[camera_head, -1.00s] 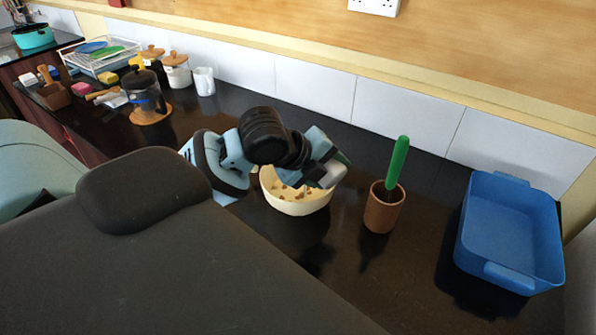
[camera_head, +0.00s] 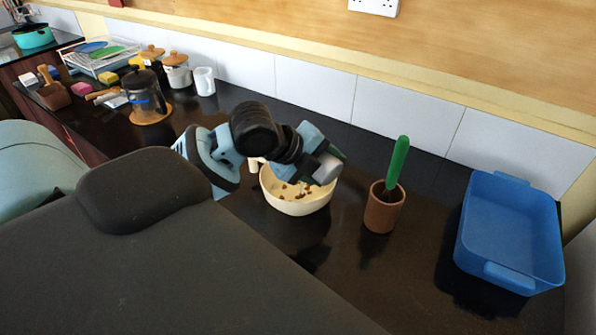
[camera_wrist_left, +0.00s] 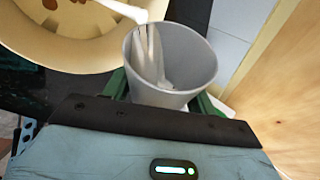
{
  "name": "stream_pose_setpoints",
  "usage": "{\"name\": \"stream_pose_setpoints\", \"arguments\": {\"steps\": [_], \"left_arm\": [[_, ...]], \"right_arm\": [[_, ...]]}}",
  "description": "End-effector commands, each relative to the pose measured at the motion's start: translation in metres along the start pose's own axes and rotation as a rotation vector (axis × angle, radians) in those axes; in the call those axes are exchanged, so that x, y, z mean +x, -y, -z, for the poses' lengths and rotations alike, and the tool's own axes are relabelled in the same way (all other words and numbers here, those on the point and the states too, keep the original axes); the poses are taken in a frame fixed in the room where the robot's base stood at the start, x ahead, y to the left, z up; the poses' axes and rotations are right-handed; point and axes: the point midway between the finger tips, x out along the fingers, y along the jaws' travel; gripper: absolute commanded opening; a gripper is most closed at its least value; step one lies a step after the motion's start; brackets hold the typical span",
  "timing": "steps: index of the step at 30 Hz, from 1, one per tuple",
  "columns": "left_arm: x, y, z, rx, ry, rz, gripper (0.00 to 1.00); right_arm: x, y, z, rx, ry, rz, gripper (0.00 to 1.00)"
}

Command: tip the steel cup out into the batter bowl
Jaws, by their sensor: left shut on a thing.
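My left gripper (camera_head: 314,157) is shut on the grey steel cup (camera_head: 326,169), over the right part of the batter bowl. In the left wrist view the cup (camera_wrist_left: 170,85) sits between green fingers; its mouth is visible and pale streaks show inside. I cannot tell whether these are contents or reflections. The cream batter bowl (camera_head: 297,204) stands on the dark counter with small brown bits inside. Its wall also shows in the left wrist view (camera_wrist_left: 75,62). The gripper hides part of the far rim. My right gripper is not in view.
A brown pot (camera_head: 383,212) with a green-handled tool (camera_head: 398,162) stands right of the bowl. A blue tray (camera_head: 508,235) is further right. A glass press (camera_head: 146,98), white mug (camera_head: 204,81) and jars stand at back left.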

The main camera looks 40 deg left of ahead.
Motion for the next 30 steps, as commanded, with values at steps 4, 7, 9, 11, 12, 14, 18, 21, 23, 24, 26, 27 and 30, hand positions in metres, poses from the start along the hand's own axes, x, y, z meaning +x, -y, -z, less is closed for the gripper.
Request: {"name": "stream_pose_setpoints", "arguments": {"steps": [4,7,9,11,12,14,18,21,23,24,26,27,30], "left_arm": [[-0.0015,0.0005,-0.0023,-0.011,-0.010,0.006,0.31],[-0.0016,0.0002,-0.0037,-0.019,-0.018,0.008,0.31],[-0.0018,-0.0001,-0.0044,-0.025,-0.024,0.010,0.31],[-0.0026,0.0003,-0.0051,-0.029,-0.028,0.012,0.31],[-0.0034,0.0008,-0.0057,-0.031,-0.030,0.015,0.31],[-0.0043,0.0013,-0.0065,-0.036,-0.033,0.018,0.31],[-0.0038,0.0005,-0.0074,-0.048,-0.045,0.021,0.31],[-0.0034,-0.0001,-0.0079,-0.055,-0.052,0.024,0.31],[-0.0037,0.0000,-0.0080,-0.059,-0.056,0.027,0.31],[-0.0036,-0.0001,-0.0081,-0.062,-0.060,0.029,0.31],[-0.0032,-0.0004,-0.0082,-0.067,-0.065,0.031,0.31],[-0.0029,-0.0007,-0.0083,-0.070,-0.068,0.032,0.31],[-0.0028,-0.0010,-0.0087,-0.077,-0.074,0.036,0.31]], "right_arm": [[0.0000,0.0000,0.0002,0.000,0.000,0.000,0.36],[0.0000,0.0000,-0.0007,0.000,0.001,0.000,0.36],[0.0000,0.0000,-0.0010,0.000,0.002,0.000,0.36],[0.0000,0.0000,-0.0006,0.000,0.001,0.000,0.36],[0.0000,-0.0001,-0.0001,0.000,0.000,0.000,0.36],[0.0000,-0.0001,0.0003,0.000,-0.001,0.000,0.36],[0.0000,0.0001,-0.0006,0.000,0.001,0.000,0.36],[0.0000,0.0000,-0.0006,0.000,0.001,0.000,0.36],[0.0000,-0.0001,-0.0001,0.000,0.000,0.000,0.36],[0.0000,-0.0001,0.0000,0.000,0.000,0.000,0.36],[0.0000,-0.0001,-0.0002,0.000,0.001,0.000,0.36],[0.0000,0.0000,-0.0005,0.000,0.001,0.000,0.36],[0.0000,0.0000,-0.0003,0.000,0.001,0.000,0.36]]}}
